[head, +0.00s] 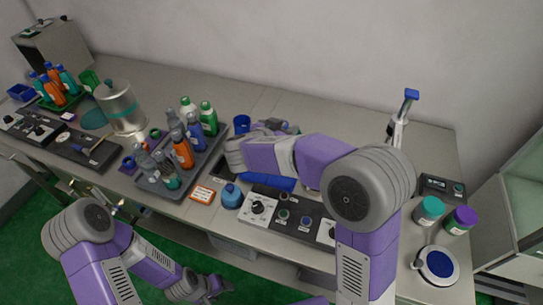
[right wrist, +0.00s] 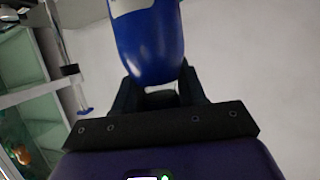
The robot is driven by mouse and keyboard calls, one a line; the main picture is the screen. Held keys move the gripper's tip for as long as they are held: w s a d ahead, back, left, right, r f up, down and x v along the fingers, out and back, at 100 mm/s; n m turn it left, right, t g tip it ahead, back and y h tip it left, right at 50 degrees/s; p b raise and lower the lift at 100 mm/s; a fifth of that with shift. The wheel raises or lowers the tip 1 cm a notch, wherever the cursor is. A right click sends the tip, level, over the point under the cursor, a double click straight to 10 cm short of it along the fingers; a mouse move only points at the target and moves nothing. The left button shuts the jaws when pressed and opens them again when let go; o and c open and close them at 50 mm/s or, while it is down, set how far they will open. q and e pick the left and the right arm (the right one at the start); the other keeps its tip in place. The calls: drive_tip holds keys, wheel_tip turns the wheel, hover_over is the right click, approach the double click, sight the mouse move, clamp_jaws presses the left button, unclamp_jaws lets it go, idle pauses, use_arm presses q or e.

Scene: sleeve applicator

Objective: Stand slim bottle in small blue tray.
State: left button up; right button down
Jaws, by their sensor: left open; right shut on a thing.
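My right gripper (right wrist: 160,95) is shut on a blue bottle (right wrist: 148,45) with a pale label, seen close up in the right wrist view; its far end is cut off by the frame. In the head view my right forearm hides most of this hand, and I cannot make out the held bottle there. A small blue tray (head: 22,92) lies at the far left of the table, well away from the right hand. My left gripper (head: 213,287) is open and empty, low in front of the table.
A grey tray (head: 210,162) holds several bottles. A metal canister (head: 120,103), a green rack with bottles (head: 72,92), a squat blue bottle (head: 231,196), a control panel (head: 285,216) and two jars (head: 428,211) stand around. The back strip of table is clear.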

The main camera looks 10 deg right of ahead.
drive_tip(key=f, duration=0.1)
drive_tip(key=f+b, duration=0.1)
drive_tip(key=f, duration=0.2)
drive_tip(key=shift+s+f+b, duration=0.15)
drive_tip(key=shift+s+b, duration=0.1)
drive_tip(key=shift+b, duration=0.1)
wheel_tip(320, 180, down, 5)
drive_tip(key=shift+w+r+b, duration=0.1)
drive_tip(key=shift+b, duration=1)
drive_tip(key=c, duration=0.6)
unclamp_jaws()
drive_tip(key=shift+c, duration=0.2)
